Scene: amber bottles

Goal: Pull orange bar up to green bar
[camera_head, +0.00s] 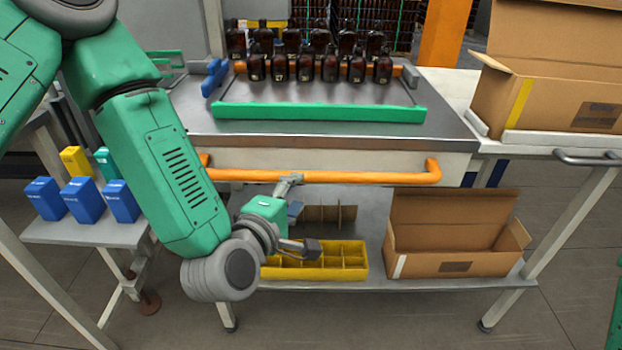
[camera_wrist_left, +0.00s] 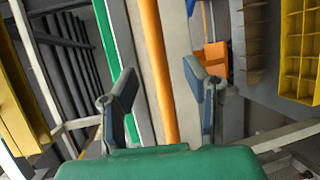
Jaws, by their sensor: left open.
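An orange bar (camera_head: 320,177) runs along the table's front edge as a handle with bent ends. It also shows in the left wrist view (camera_wrist_left: 154,60), crossing between the fingers. A green bar (camera_head: 320,113) lies across the metal tabletop. Several amber bottles (camera_head: 305,66) stand upright in rows behind it, with a second orange bar (camera_head: 240,66) partly hidden behind them. My right gripper is not in view.
An open cardboard box (camera_head: 450,235) and a yellow divided tray (camera_head: 345,262) sit on the lower shelf. Another cardboard box (camera_head: 560,90) stands at the right. Blue boxes (camera_head: 82,200) stand on a side table at left. The tabletop between green bar and front edge is clear.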

